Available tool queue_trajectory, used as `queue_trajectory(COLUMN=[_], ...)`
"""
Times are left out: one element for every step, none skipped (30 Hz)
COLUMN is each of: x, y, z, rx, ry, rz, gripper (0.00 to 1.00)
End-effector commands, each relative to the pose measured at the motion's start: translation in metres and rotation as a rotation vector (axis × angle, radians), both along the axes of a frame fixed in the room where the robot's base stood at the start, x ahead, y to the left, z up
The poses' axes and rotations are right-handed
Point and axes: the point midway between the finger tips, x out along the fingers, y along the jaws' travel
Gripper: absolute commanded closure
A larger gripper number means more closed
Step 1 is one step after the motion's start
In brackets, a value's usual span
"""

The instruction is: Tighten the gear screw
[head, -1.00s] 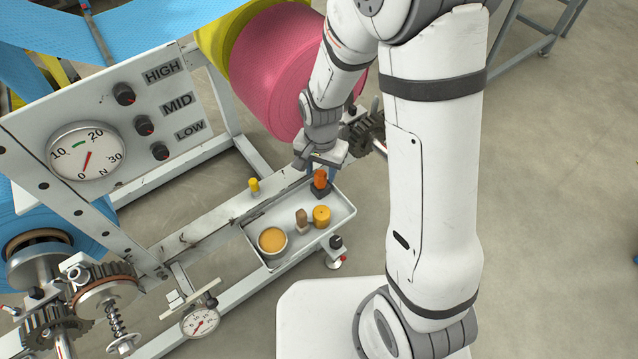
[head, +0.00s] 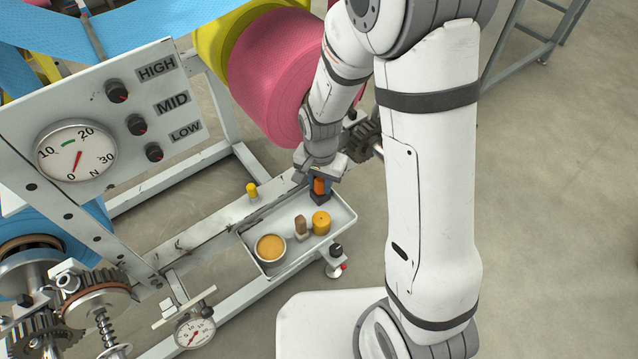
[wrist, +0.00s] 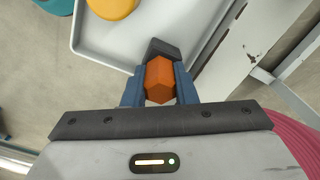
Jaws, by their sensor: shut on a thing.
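An orange six-sided handle (head: 319,187) stands upright in a small dark holder (head: 320,198) at the far end of the grey tray (head: 346,221). My gripper (head: 319,179) points down at it, with blue fingers on both sides of the handle. In the wrist view the fingers (wrist: 160,92) are shut on the orange handle (wrist: 160,78), and its lower end meets the dark holder (wrist: 163,48). Toothed gears (head: 95,301) with a spring and shafts sit at the lower left. Another dark gear (head: 366,136) is partly hidden behind my wrist. I cannot tell which part is the gear screw.
A yellow knob (head: 252,190) stands on the rail. The gauge panel (head: 75,150) is at left, and a pink roll (head: 272,80) is behind my gripper.

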Motion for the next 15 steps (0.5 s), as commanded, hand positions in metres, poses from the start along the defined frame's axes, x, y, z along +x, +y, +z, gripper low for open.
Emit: queue_trajectory(x=[0.000, 0.000, 0.000, 0.000, 0.000, 0.000, 0.000, 0.000, 0.000, 0.000, 0.000, 0.000, 0.000, 0.000, 0.000], y=[0.000, 0.000, 0.000, 0.000, 0.000, 0.000, 0.000, 0.000, 0.000, 0.000, 0.000, 0.000, 0.000, 0.000, 0.000], z=[0.000, 0.000, 0.000, 0.000, 0.000, 0.001, 0.001, 0.002, 0.004, 0.005, 0.007, 0.009, 0.011, 0.012, 0.014], rx=[0.000, 0.000, 0.000, 0.000, 0.000, 0.000, 0.000, 0.000, 0.000, 0.000, 0.000, 0.000, 0.000, 0.000, 0.000], ry=[0.000, 0.000, 0.000, 0.000, 0.000, 0.000, 0.000, 0.000, 0.000, 0.000, 0.000, 0.000, 0.000, 0.000, 0.000], rz=[0.000, 0.000, 0.000, 0.000, 0.000, 0.000, 0.000, 0.000, 0.000, 0.000, 0.000, 0.000, 0.000, 0.000, 0.000], gripper=[0.94, 0.96, 0.99, 0.99, 0.99, 0.99, 0.99, 0.99, 0.99, 0.99, 0.99, 0.99, 0.99, 0.99, 0.99])
